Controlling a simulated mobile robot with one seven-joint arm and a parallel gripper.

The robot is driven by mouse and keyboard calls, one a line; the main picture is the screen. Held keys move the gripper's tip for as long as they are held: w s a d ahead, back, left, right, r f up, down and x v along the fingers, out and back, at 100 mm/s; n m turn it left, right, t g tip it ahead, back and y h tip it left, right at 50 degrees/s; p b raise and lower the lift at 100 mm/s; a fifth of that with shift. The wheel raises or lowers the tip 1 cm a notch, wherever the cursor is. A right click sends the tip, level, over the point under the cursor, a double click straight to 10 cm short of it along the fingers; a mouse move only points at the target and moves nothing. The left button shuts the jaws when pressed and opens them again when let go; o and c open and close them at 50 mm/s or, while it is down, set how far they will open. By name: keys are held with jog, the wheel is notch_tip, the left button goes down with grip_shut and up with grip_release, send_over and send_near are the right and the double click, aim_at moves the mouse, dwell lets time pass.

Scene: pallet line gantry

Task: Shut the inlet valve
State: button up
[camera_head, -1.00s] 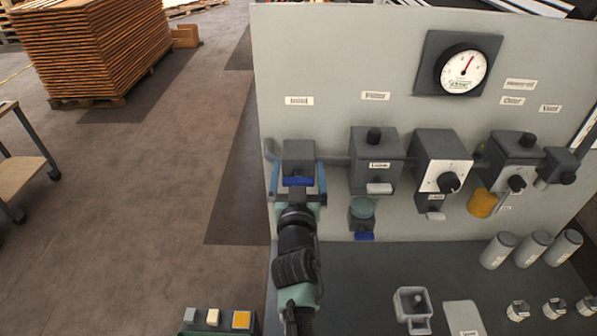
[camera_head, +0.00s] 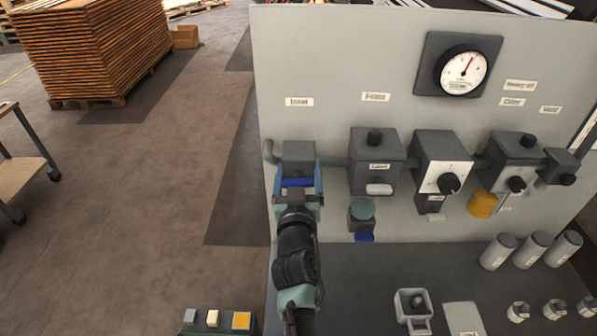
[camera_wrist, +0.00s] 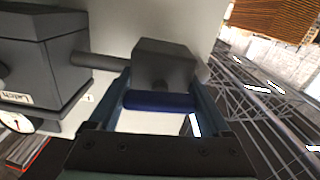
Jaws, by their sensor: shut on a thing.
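The inlet valve (camera_head: 299,151) is a dark grey block on a pipe at the panel's left end, below a small label that seems to read Inlet. Its blue handle (camera_head: 298,183) lies crosswise at the front of the block. In the wrist view the blue handle (camera_wrist: 165,101) spans between my two fingers, below the grey valve body (camera_wrist: 163,62). My gripper (camera_head: 298,179) is shut on the handle, with one blue finger at each end of it. The wrist view shows my gripper (camera_wrist: 164,102) from behind. The finger contact is partly hidden.
A button box (camera_head: 220,322) stands low at the left.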

jog(key=n, duration=0.8)
jog(key=shift+n+p, duration=0.3)
jog(key=shift+n, duration=0.1)
jog(key=n, duration=0.4)
jog(key=shift+n, duration=0.3)
jog(key=shift+n+p, duration=0.5)
jog(key=shift+n, duration=1.3)
jog(key=o, duration=1.2)
jog(key=shift+c, duration=0.2)
